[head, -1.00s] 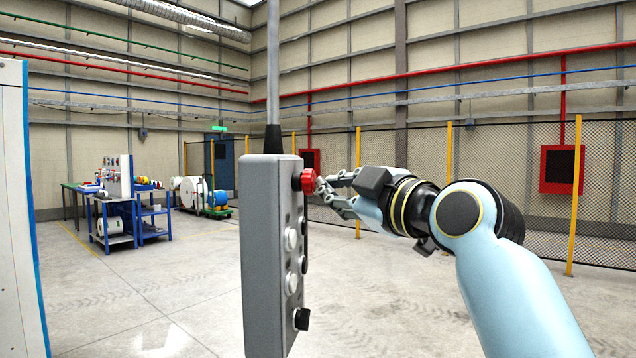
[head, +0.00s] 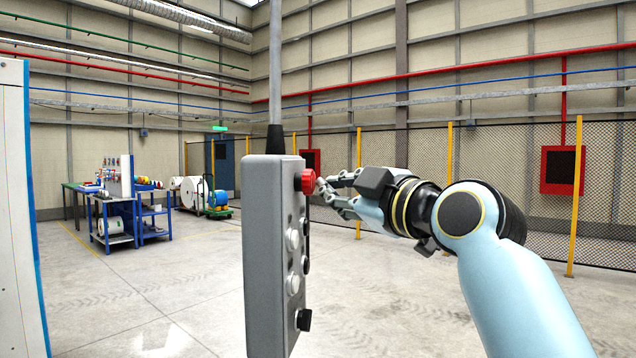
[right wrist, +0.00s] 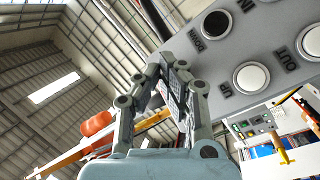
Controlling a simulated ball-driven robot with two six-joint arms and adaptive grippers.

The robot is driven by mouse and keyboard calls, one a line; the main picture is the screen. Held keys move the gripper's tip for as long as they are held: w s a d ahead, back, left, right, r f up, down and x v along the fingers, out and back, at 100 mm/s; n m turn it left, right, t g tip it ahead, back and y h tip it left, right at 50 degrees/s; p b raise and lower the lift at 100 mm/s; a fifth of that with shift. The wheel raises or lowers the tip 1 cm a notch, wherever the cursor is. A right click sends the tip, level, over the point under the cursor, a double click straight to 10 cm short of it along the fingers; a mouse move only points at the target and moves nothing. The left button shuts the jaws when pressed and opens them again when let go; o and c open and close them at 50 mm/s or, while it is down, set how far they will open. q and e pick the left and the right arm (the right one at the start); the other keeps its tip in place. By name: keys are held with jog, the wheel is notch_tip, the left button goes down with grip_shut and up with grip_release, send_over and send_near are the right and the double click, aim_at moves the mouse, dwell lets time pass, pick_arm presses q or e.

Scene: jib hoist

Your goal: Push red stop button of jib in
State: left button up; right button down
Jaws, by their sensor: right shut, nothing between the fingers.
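The grey hanging pendant (head: 266,230) hangs upright from its cable left of centre in the head view. Its red stop button (head: 308,181) sticks out near the top of its right-hand face. My right gripper (head: 322,188) is shut and empty, its fingertips right beside the red button; I cannot tell whether they touch it. In the right wrist view, the shut fingers (right wrist: 172,65) are in front of the labelled pendant face (right wrist: 270,40). The red button cannot be made out there. My left gripper is not in view.
White buttons (head: 292,240) and a black knob (head: 302,319) sit lower on the pendant face. A white cabinet edge (head: 15,200) stands at the far left. Blue workbenches (head: 120,220) are far behind. A mesh fence (head: 500,170) runs along the back. The floor between is clear.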

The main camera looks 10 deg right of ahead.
jog(key=shift+s+d, duration=0.4)
jog(key=shift+d, duration=0.4)
jog(key=shift+s+d, duration=0.35)
jog(key=shift+d, duration=0.4)
jog(key=shift+s+d, duration=0.35)
jog(key=shift+d, duration=0.45)
jog(key=shift+s+d, duration=0.35)
jog(key=shift+d, duration=0.4)
